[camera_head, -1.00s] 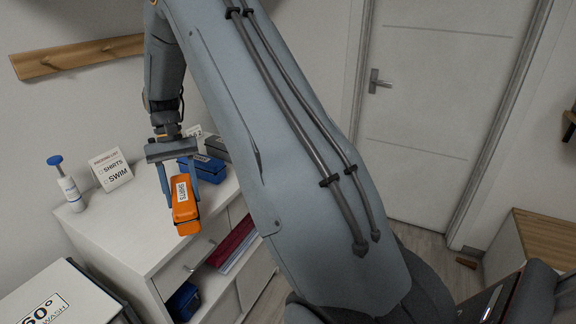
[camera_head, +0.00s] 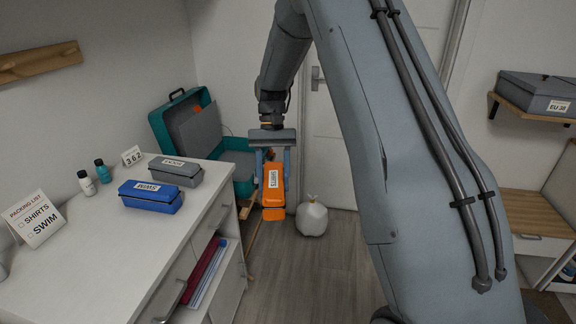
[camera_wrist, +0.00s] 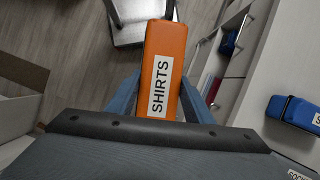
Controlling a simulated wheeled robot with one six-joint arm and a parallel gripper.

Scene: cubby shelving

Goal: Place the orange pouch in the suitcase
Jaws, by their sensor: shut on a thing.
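The orange pouch (camera_head: 273,192) carries a white SHIRTS label, also readable in the wrist view (camera_wrist: 162,75). My gripper (camera_head: 272,176) is shut on the pouch, one blue finger at each side. It holds the pouch in the air over the floor, to the right of the white cabinet. The teal suitcase (camera_head: 163,122) stands open at the back, behind the cabinet, with its lid upright. The suitcase is left of and beyond the pouch in the head view. Its lower part is partly hidden by the cabinet and my gripper.
The white cabinet (camera_head: 95,240) holds a blue SWIM pouch (camera_head: 150,197), a grey pouch (camera_head: 176,171), small bottles and a packing list card (camera_head: 36,218). A white bag (camera_head: 312,217) sits on the floor by the door. A wooden bench (camera_head: 538,218) is at right. The middle floor is clear.

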